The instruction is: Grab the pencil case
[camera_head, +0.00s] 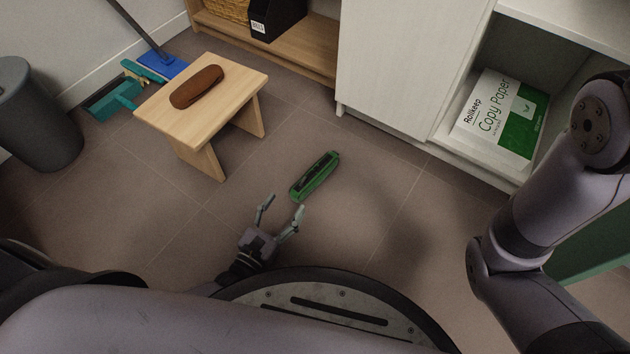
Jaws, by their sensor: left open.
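A long green case with a dark strip along its top (315,177) lies on the floor near the middle of the head view. A long brown rounded case (197,87) lies on the wooden stool (225,97). I cannot tell for sure from looks which is the pencil case. My left gripper (285,203) is open and empty, low over the floor just in front of the green case. Its right fingertip shows close to the near end of the green case; whether they touch is unclear. My right gripper is out of view.
A white cabinet (390,70) with a copy paper box (496,121) stands to the right. A dark bin (36,112), a teal dustpan (112,99) and a blue broom head (163,66) are at the left. The floor around the green case is clear.

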